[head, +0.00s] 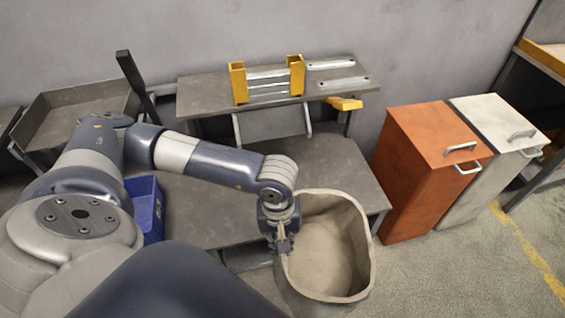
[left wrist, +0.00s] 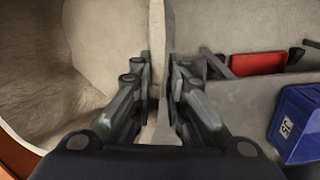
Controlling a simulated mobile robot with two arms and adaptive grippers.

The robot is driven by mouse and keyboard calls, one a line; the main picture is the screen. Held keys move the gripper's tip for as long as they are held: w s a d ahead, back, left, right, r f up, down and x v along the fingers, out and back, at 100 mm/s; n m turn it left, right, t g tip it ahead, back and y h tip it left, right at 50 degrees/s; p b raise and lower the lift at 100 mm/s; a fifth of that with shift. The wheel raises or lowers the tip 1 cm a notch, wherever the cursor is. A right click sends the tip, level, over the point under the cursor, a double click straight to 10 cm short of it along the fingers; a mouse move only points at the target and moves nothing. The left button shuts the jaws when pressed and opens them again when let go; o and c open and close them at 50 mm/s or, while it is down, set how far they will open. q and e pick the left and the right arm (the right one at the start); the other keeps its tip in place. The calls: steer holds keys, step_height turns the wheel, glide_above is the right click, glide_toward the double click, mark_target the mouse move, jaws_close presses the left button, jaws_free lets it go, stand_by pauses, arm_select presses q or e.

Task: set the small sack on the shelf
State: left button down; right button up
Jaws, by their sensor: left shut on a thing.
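The small sack (head: 325,250) is beige and open-topped, and hangs upright in front of the workbench's right part in the head view. My left gripper (head: 282,243) is shut on the left side of its rim. In the left wrist view, the fingers of my left gripper (left wrist: 160,85) pinch the sack's wall (left wrist: 105,40), with the hollow inside at left. The sack looks empty. The shelf (head: 205,95) is a grey raised board above the back of the workbench, behind and above the sack. The underside of the sack is hidden. My right gripper is not in view.
A yellow rack (head: 238,84) and flat metal brackets (head: 343,83) occupy the shelf's middle and right; its left end is bare. A blue bin (head: 148,200) is on the left of the workbench (head: 340,170). Orange (head: 415,190) and white (head: 470,185) cabinets stand at right.

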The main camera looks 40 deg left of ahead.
arm_select(q)
steer(key=a+f+n+y+b, duration=0.1)
steer(key=a+f+n+b, duration=0.5)
steer(key=n, duration=0.4)
steer(key=a+f+n+b, duration=0.35)
steer(key=a+n, duration=0.35)
steer(key=n, duration=0.3)
steer(key=w+d+f, duration=0.1)
steer(key=w+d, duration=0.1)
steer(key=w, duration=1.6)
steer(key=shift+w+t+b, duration=0.2)
steer(key=shift+t+b, duration=0.1)
steer(key=shift+b, duration=0.1)
steer(key=c, duration=1.6)
jaws_free()
steer(key=shift+s+d+f, duration=0.1)
steer(key=shift+d+f, duration=0.05)
steer(key=shift+f, duration=0.05)
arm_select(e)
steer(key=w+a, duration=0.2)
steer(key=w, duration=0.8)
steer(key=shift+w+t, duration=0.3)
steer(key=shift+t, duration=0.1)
